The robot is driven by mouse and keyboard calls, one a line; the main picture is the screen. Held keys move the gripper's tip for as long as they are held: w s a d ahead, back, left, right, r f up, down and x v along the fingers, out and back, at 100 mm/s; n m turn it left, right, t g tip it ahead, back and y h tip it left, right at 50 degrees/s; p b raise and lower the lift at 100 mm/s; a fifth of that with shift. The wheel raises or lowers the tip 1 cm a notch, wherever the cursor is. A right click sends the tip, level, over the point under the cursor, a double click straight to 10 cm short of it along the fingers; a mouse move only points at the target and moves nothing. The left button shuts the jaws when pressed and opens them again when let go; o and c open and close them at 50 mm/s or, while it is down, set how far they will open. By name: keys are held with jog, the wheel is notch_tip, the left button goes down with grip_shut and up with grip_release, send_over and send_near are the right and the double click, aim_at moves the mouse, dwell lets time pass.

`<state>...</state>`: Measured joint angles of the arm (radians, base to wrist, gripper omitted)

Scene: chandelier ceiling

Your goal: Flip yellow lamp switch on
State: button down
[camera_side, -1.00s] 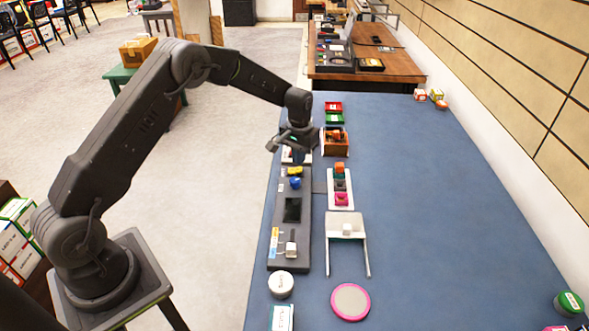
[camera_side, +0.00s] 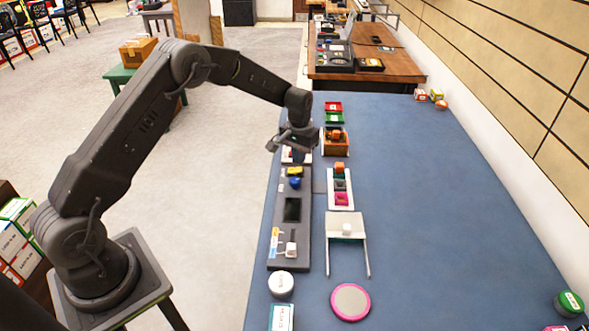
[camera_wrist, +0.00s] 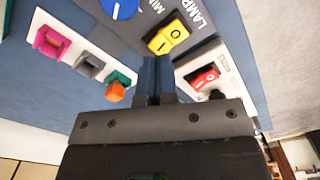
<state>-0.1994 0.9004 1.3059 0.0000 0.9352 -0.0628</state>
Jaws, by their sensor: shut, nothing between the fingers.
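The yellow lamp switch (camera_wrist: 168,37) is a rocker marked with I and O on a dark grey panel (camera_wrist: 200,45), beside the word LAMP. I cannot tell which side is pressed. It also shows in the side view as a small yellow block (camera_side: 295,171) near the panel's far end. My gripper (camera_wrist: 156,62) is shut and empty, its fingertips appearing just below the yellow switch in the wrist view. In the side view my gripper (camera_side: 297,152) hangs over the far end of the panel, slightly beyond the switch. Contact with anything cannot be made out.
A red rocker switch (camera_wrist: 207,80) on a white plate is close to the fingers. A blue knob (camera_side: 294,183) sits on the panel nearer the camera. The table's right side is mostly clear.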

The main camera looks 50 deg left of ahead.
aim_at(299, 169)
jog(key=shift+f, duration=1.45)
dwell(1.2)
jog(key=shift+r, duration=3.55)
